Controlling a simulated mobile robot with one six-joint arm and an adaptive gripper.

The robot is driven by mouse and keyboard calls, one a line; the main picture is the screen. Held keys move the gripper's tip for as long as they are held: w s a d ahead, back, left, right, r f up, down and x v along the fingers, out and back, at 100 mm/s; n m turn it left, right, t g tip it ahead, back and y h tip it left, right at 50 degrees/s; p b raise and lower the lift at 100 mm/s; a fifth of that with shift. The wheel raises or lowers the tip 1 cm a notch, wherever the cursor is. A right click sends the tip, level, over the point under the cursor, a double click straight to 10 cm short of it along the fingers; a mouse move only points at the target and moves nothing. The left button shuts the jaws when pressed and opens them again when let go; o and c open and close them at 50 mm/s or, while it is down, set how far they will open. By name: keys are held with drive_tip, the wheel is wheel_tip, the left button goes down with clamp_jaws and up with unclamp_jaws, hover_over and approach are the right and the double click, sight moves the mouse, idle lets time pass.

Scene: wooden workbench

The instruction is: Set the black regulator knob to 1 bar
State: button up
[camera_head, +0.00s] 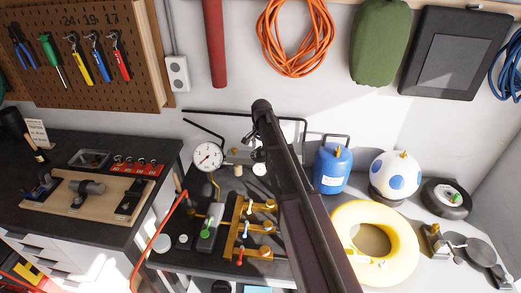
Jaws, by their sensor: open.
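A round white pressure gauge (208,156) with a red mark on its dial faces me at the back of the dark bench. Its scale is too small to read. A metal regulator body (240,156) sits just right of it, with a small white dial (259,169) at its lower right. I cannot make out the black knob clearly; my arm covers part of this area. My gripper (249,139) is at the far end of my arm, just above the regulator body, partly hidden by the arm. It is open, and I see nothing held in it.
A blue tank (333,168), a white blue-spotted ball (394,174) and a yellow ring (374,243) stand to the right. A red hose (160,232) runs along the left.

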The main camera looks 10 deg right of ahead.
drive_tip(key=shift+c, duration=0.2)
drive_tip(key=c, duration=1.1)
drive_tip(key=shift+n, duration=0.3)
drive_tip(key=n, duration=0.8)
drive_tip(key=shift+n, duration=0.4)
drive_tip(key=n, duration=0.4)
drive_tip(key=shift+n, duration=2.2)
